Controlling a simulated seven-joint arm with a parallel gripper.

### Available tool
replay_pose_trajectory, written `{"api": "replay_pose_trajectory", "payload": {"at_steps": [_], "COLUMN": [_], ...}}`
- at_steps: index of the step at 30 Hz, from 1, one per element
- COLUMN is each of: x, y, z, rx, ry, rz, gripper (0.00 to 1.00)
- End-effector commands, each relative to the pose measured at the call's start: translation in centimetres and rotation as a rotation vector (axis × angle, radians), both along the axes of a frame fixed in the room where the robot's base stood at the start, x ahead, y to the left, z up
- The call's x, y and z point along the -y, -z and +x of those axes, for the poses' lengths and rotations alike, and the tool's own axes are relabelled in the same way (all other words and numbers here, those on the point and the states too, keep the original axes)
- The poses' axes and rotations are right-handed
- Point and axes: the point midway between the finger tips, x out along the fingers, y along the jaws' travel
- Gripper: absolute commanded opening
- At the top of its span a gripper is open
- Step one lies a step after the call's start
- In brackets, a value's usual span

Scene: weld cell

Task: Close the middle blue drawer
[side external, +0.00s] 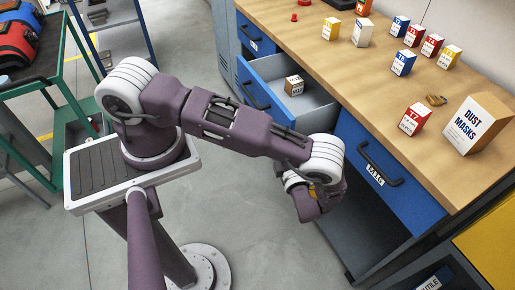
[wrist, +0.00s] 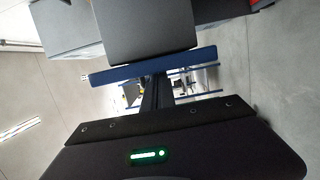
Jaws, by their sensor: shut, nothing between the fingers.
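The middle blue drawer (side external: 252,84) is pulled out from the workbench, with its dark handle on the front. Its grey inside shows, and a small brown and white box (side external: 293,85) stands in it. My gripper (side external: 318,212) is in front of the bench, to the right of and lower than the open drawer, apart from the handle in the side view. In the wrist view, my gripper's dark fingers (wrist: 157,92) are together and empty. A blue panel edge (wrist: 150,66) lies just beyond them, below a dark grey box shape; I cannot tell whether they touch.
A closed blue drawer labelled MIG (side external: 397,188) is to the right, and another blue drawer (side external: 256,40) is to the left. Small boxes and a dust masks box (side external: 477,125) stand on the wooden benchtop (side external: 385,80). A green cart (side external: 62,75) stands left.

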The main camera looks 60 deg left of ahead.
Motion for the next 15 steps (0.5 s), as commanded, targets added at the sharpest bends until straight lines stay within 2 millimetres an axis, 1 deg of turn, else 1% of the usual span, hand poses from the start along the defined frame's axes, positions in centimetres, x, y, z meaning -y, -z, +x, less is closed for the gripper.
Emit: {"api": "replay_pose_trajectory", "payload": {"at_steps": [1, 6, 12, 15], "x": [-0.1, 0.0, -0.1, 0.0], "y": [0.0, 0.0, 0.0, 0.0], "z": [1.4, 5.6, 9.5, 10.9], "rx": [0.005, 0.005, 0.002, 0.001], "ry": [-0.001, 0.000, 0.000, 0.001], "rz": [-0.002, -0.002, -0.001, -0.001], "gripper": [0.00, 0.00, 0.00, 0.00]}}
